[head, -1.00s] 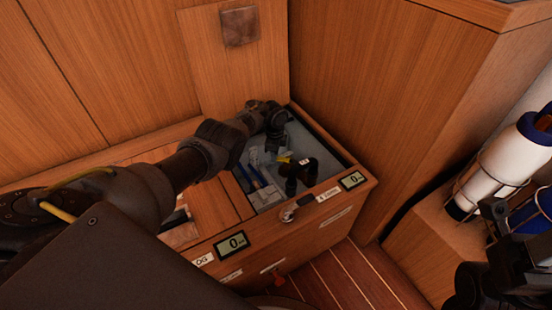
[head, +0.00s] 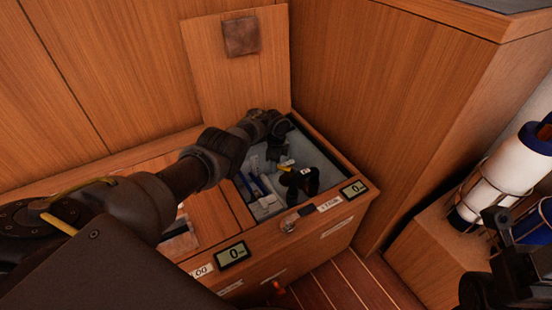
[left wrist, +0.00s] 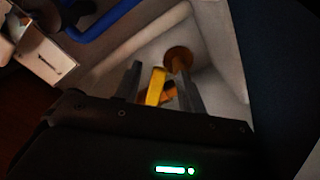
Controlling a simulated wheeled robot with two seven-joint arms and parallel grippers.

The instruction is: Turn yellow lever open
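The yellow lever (left wrist: 155,87) shows in the left wrist view between the two dark fingers of my left gripper (left wrist: 159,66), nearer the left finger. The fingers are apart, and I cannot tell whether either one touches it. An orange-brown round fitting (left wrist: 178,57) is just beyond the right finger. In the head view my left gripper (head: 280,154) reaches down into an open locker (head: 241,213). Only a small bit of the yellow lever (head: 287,164) shows there, beside dark pipework (head: 304,182). My right gripper (head: 512,262) is at the lower right, with its fingers unclear.
The locker's wooden lid (head: 225,75) stands raised against the back wall. Blue lines (head: 262,182) lie inside the locker, left of the pipework. A wooden cabinet (head: 385,120) rises close on the right. White-and-blue cylinders (head: 500,178) sit in racks farther right.

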